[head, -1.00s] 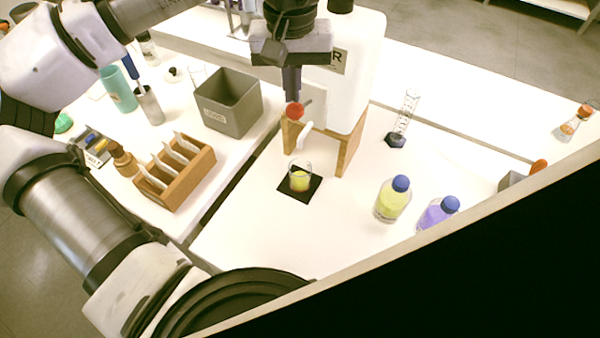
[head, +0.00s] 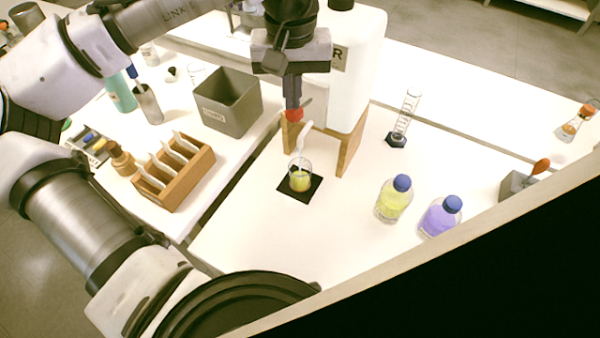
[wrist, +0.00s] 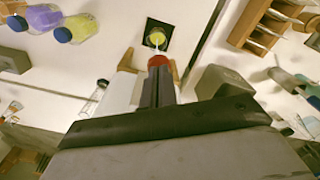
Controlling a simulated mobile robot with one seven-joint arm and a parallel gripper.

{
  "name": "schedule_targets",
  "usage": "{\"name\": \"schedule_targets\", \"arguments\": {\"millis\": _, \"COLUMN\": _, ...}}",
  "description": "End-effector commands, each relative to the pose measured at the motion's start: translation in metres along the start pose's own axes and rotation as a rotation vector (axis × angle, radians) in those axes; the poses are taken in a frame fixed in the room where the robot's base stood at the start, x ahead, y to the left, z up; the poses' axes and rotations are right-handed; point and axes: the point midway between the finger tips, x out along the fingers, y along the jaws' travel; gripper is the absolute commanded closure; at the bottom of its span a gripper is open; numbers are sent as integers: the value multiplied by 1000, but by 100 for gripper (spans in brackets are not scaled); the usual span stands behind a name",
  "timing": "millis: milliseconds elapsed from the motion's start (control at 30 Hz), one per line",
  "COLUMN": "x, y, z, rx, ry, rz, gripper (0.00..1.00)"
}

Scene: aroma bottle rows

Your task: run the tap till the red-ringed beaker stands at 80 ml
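A clear beaker (head: 300,178) with yellow liquid stands upright on a black mat (head: 286,190), below the tap; it also shows in the wrist view (wrist: 157,38). I cannot make out its red ring or its graduations. The tap has a red part (head: 293,115) and a white spout (head: 304,140), on a white tank (head: 355,70) with wooden legs. A pale streak between tap and beaker in the wrist view looks like running liquid. My gripper (head: 292,103) points down, fingers together, tips at the red part, which also shows in the wrist view (wrist: 158,61).
A yellow bottle (head: 392,200) and a purple bottle (head: 438,217) stand right of the beaker. A measuring cylinder (head: 404,118) stands behind them. On the left bench are a grey bin (head: 228,105) and a wooden rack (head: 180,180). The table before the beaker is clear.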

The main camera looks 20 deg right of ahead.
Motion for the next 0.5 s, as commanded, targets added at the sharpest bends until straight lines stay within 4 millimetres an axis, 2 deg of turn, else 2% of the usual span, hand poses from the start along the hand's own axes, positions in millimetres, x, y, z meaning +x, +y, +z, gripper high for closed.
{"name": "schedule_targets", "arguments": {"millis": 500, "x": 11, "y": 0, "z": 0, "rx": 0, "ry": 0, "rz": 0, "gripper": 100}}
